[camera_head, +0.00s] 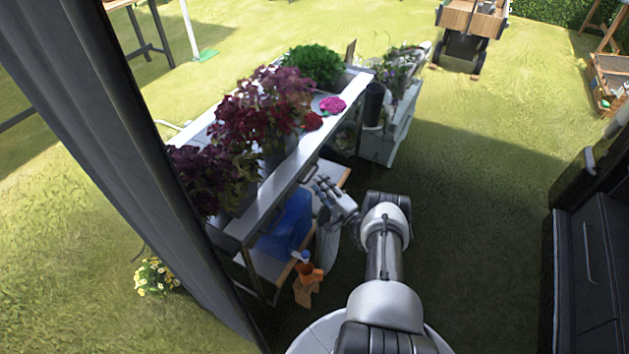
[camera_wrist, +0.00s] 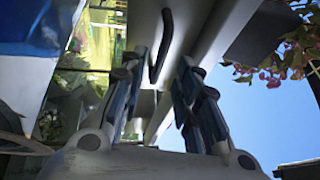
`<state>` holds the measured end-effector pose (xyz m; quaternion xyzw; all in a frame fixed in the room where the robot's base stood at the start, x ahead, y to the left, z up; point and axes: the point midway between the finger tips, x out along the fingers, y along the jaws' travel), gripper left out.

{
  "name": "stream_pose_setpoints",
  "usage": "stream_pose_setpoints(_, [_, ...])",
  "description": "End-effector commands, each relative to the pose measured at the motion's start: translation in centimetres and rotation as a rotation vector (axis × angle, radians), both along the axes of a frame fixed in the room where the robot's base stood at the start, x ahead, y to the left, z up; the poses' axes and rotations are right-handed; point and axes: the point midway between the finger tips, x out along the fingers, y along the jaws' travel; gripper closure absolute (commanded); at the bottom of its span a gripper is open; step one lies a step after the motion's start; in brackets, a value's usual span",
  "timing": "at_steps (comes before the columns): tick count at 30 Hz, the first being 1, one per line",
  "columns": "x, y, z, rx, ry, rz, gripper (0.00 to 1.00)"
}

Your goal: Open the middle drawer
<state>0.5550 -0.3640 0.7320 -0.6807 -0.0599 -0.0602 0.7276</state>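A metal-topped potting table (camera_head: 268,204) stands left of my arm in the head view. A dark bar handle (camera_head: 307,174) is on its front edge, just beside my gripper (camera_head: 324,190). In the wrist view the dark curved handle (camera_wrist: 162,46) is on a pale drawer front (camera_wrist: 199,22). It appears between and beyond the fingertips of my gripper (camera_wrist: 157,78). The fingers are apart, with nothing between them that I can see held. I cannot tell whether they touch the handle. The drawer looks closed, though its edges are hard to see.
Potted dark-red plants (camera_head: 262,108) and a green plant (camera_head: 314,64) stand on the tabletop. A blue crate (camera_head: 287,224) is on the lower shelf. Orange pots (camera_head: 307,275) stand by the table's near leg. A dark cabinet (camera_head: 588,265) is at right. Grass between is clear.

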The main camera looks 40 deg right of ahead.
Motion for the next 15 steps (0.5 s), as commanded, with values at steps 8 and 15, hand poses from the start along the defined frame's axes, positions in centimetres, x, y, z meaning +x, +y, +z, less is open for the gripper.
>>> stream_pose_setpoints(8, [3.5,0.0,0.5,0.000,0.000,0.001,0.70])
stream_pose_setpoints(15, [4.1,0.0,0.7,0.001,0.000,0.000,0.70])
